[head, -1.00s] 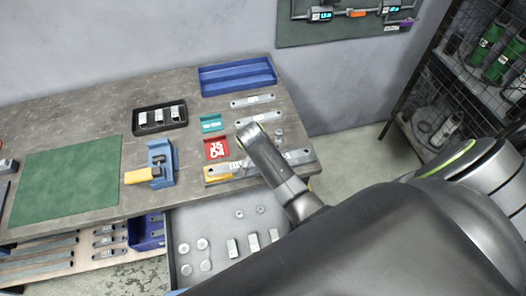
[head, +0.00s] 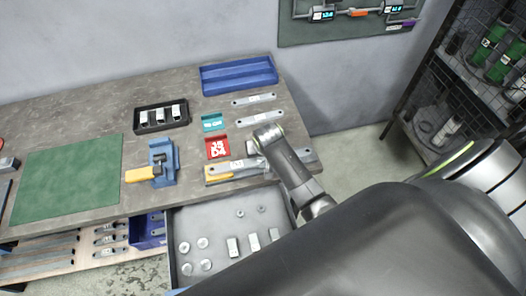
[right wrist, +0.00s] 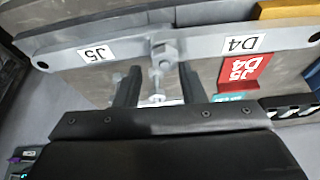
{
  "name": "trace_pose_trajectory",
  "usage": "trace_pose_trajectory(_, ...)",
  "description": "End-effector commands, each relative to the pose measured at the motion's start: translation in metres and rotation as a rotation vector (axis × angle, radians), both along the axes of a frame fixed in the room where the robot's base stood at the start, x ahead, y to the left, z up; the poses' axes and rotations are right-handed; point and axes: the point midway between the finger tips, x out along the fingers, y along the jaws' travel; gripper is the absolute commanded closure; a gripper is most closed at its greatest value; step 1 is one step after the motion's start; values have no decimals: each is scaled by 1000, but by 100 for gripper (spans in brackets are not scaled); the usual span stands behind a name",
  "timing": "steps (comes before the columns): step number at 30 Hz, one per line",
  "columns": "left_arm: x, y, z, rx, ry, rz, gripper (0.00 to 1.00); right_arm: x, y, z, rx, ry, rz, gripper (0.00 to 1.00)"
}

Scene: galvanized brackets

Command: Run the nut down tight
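Two galvanized bars overlap end to end at the right of the bench. In the right wrist view they are the bar labelled J5 (right wrist: 70,52) and the bar labelled D4 (right wrist: 260,41). A hex nut (right wrist: 165,60) with bolt hardware shows at their overlap. The D4 bar (head: 225,167) also shows in the head view, partly hidden by my right arm. My right gripper (right wrist: 159,72) is open, its two fingers apart on either side of the hardware, with gaps visible. Whether the nut is seated cannot be told. My left gripper is not in view.
A red J5 D4 tray (head: 217,148), a teal tray (head: 213,122) and loose bars (head: 254,100) lie beside the joint. A blue clamp-like fixture with a yellow handle (head: 142,174) stands left. An open drawer (head: 219,272) holds washers and blocks. The green mat (head: 68,178) is bare.

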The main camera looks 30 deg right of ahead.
Motion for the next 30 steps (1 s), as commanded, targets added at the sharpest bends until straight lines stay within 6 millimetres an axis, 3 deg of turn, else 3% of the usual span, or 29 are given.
trace_pose_trajectory(30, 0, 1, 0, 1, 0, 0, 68, -1, -2, -1, -2, 4, 608, 64)
